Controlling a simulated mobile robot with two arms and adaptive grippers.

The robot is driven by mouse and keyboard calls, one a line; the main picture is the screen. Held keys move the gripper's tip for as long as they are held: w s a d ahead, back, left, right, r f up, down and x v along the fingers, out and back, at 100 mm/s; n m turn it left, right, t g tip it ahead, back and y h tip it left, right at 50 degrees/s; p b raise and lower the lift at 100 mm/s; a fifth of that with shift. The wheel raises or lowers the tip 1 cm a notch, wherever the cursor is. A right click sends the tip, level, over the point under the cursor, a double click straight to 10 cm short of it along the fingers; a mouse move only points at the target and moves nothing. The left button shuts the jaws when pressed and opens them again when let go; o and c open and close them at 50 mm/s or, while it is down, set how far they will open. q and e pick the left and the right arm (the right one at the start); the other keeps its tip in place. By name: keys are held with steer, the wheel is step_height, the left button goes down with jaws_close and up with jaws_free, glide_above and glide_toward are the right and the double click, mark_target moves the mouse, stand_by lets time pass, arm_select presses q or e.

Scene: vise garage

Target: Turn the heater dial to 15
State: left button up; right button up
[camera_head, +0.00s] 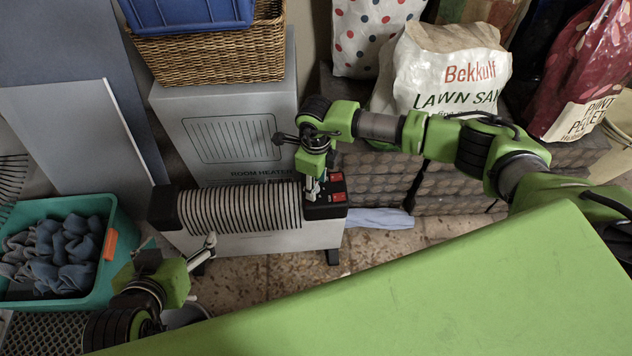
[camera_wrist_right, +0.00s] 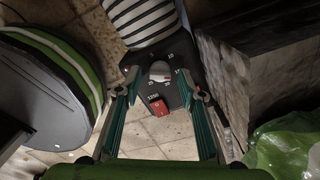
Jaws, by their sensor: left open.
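The room heater (camera_head: 240,211) is a low ribbed unit standing on the floor, with a dark control panel (camera_head: 325,204) with red switches at its right end. In the right wrist view the heater dial (camera_wrist_right: 160,72) is a pale round knob ringed by small numbers, with a red switch (camera_wrist_right: 158,107) below it. The dial's exact setting is too small to read. My right gripper (camera_head: 312,190) points down over the panel; in its wrist view the fingers (camera_wrist_right: 158,84) are apart, either side of the dial. My left gripper (camera_head: 208,243) is open and empty near the heater's lower left front.
A heater carton (camera_head: 236,140) with a wicker basket (camera_head: 215,58) on it stands behind. A teal bin (camera_head: 95,290) of dark cloths is at left. Stone-like blocks (camera_head: 450,188) and a lawn sand bag (camera_head: 445,75) stand right. My green base fills the lower right.

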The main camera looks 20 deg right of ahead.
mark_target(316, 185)
step_height(316, 185, up, 12)
stand_by(0.5)
stand_by(0.3)
